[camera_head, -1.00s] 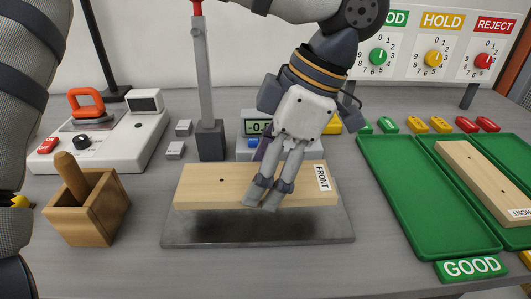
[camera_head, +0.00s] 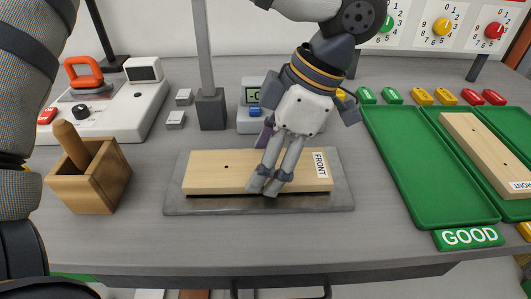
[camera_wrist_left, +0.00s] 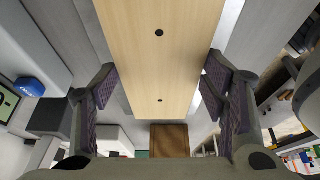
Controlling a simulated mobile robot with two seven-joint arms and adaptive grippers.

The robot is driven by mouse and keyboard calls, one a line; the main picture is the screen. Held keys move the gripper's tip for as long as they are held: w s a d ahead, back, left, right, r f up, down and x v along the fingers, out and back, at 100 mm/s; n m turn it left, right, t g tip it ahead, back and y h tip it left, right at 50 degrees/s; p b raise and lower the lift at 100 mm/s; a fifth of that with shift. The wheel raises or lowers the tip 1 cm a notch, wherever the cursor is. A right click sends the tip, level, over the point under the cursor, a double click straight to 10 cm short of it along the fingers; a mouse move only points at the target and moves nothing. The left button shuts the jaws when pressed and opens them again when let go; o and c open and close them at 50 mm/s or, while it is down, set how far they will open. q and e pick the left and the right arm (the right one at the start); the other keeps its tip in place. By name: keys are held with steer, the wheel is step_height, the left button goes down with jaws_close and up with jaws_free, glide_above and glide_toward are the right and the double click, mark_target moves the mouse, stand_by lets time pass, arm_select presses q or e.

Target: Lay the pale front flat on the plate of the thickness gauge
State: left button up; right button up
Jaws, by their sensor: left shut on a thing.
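The pale front (camera_head: 215,172) is a light wooden board with a dark hole and a FRONT label at its right end. It lies level over the dark grey plate (camera_head: 200,208) of the thickness gauge. A thin dark shadow runs under its near edge, so I cannot tell whether it touches the plate. My left gripper (camera_head: 264,186) is shut on the board near its middle, from above. In the left wrist view the board (camera_wrist_left: 160,65) passes between the two purple-padded fingers. The gauge's display box (camera_head: 252,120) stands behind, partly hidden by my gripper. My right gripper is not seen.
A grey post (camera_head: 211,108) rises behind the plate. A wooden box (camera_head: 90,190) with a handle sticking out stands to the left. To the right are the empty green GOOD tray (camera_head: 425,165) and another tray holding a similar board (camera_head: 485,150).

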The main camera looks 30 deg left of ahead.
arm_select(q)
steer(key=shift+f, duration=0.2)
steer(key=o, duration=1.4)
steer(key=shift+c, duration=0.2)
steer(key=v, duration=1.2)
steer(key=shift+a, duration=0.1)
